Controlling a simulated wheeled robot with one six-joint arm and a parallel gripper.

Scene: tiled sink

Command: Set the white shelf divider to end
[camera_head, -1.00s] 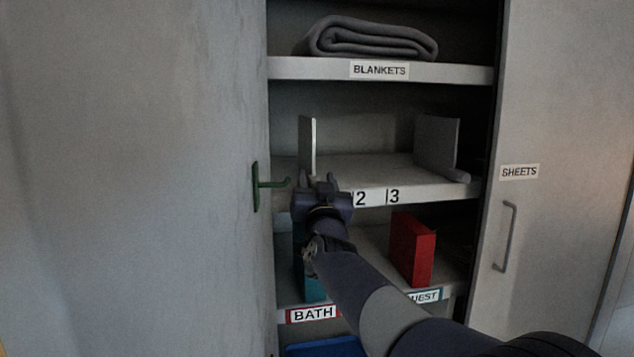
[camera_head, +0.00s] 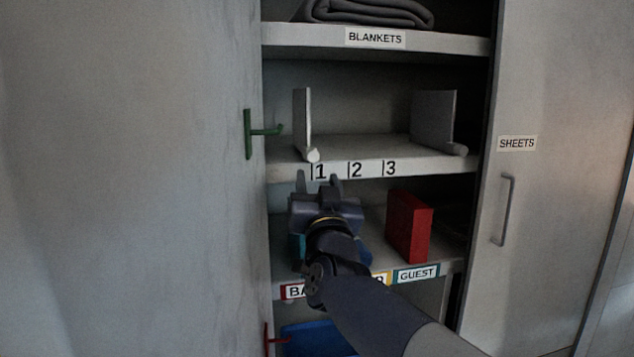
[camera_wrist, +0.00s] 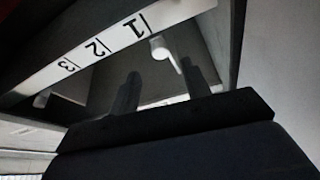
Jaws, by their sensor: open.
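The white shelf divider (camera_head: 302,118) stands upright near the left end of the middle shelf (camera_head: 356,147), its rounded foot at the front edge just left of the label 1. The foot also shows in the wrist view (camera_wrist: 160,47). A grey divider (camera_head: 434,118) stands at the shelf's right end, right of label 3. My gripper (camera_head: 318,184) is open and empty, just below and in front of the shelf's front edge near label 1. In the wrist view my fingers (camera_wrist: 160,85) point toward the shelf edge, apart from the white divider's foot.
A folded grey blanket (camera_head: 365,12) lies on the top shelf. A red block (camera_head: 408,226) stands on the lower shelf. A green hook (camera_head: 262,130) sticks out at left. A cabinet door (camera_head: 560,200) with a handle is at right. The shelf between the dividers is clear.

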